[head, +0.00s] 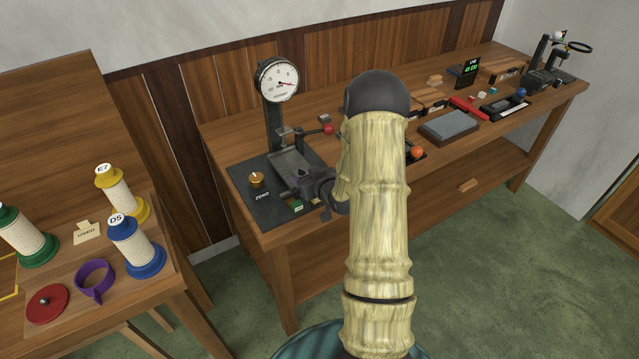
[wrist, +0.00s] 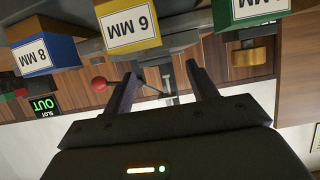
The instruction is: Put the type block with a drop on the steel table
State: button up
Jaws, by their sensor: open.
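My gripper (head: 322,192) is at the front of the dial gauge stand (head: 274,125), partly hidden by my arm. In the wrist view, which looks upside down, its two fingers (wrist: 164,88) are apart with nothing held between them. A grey metal plate (head: 290,163), possibly the steel table, lies on the stand's black base (head: 245,185). Blocks marked 8 MM (wrist: 45,55) and 6 MM (wrist: 130,28), and a green-sided block (wrist: 250,12), show close to the fingers. I cannot make out a type block with a drop.
A red-knobbed lever (head: 328,130) and a brass ZERO knob (head: 257,180) are by the gauge. Thread spools (head: 135,245) stand on the left table. My arm hides the bench's middle.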

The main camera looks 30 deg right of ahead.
jog(key=b+v, duration=0.1)
jog(key=v, duration=0.8)
jog(key=shift+s+r, duration=0.15)
jog(key=shift+s, duration=0.15)
jog(key=shift+d, duration=0.2)
jog(key=s+a+r+g, duration=0.3)
jog(key=s+a+g, duration=0.2)
jog(key=s+a, duration=0.3)
jog(key=s+a+r+g, duration=0.2)
jog(key=s+a+g, duration=0.4)
jog(key=s+a, duration=0.2)
jog(key=shift+a+r, duration=0.35)
jog(key=shift+a, duration=0.75)
jog(key=c, duration=0.4)
jog(key=shift+c, duration=0.4)
jog(key=shift+w+a, duration=0.1)
jog(key=shift+a, duration=0.25)
